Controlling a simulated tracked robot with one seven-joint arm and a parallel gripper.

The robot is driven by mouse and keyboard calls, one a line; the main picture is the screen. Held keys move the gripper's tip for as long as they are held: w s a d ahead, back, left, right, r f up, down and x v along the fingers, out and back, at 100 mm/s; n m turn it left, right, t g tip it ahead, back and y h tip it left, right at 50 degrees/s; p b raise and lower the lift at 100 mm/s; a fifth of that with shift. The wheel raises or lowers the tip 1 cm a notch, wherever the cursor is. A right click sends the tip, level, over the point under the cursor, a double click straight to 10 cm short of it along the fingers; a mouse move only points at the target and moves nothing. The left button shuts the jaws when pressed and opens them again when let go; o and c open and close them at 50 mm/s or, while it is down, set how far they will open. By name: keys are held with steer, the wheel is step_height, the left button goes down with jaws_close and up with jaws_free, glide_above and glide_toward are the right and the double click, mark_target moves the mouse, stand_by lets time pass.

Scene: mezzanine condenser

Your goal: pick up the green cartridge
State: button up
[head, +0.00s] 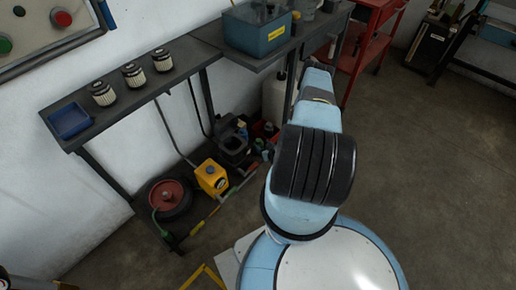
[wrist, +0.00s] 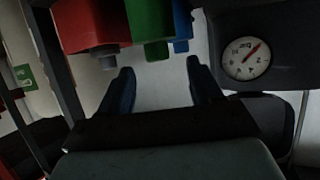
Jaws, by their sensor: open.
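The green cartridge (wrist: 148,22) is at the top of the wrist view, cut off by the picture's upper edge. It sits between a larger red block (wrist: 90,25) on its left and a narrow blue one (wrist: 182,22) on its right. In the head view my arm hides the gripper, and I see no green cartridge there.
A round dial gauge (wrist: 246,58) is right of the fingers. In the head view, a dark shelf (head: 150,84) holds three ribbed filters and a blue tray (head: 70,121). A blue box (head: 256,30) stands behind. Floor clutter includes a yellow canister (head: 211,177).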

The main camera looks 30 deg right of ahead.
steer(key=shift+x, duration=4.3)
steer(key=shift+d, duration=0.2)
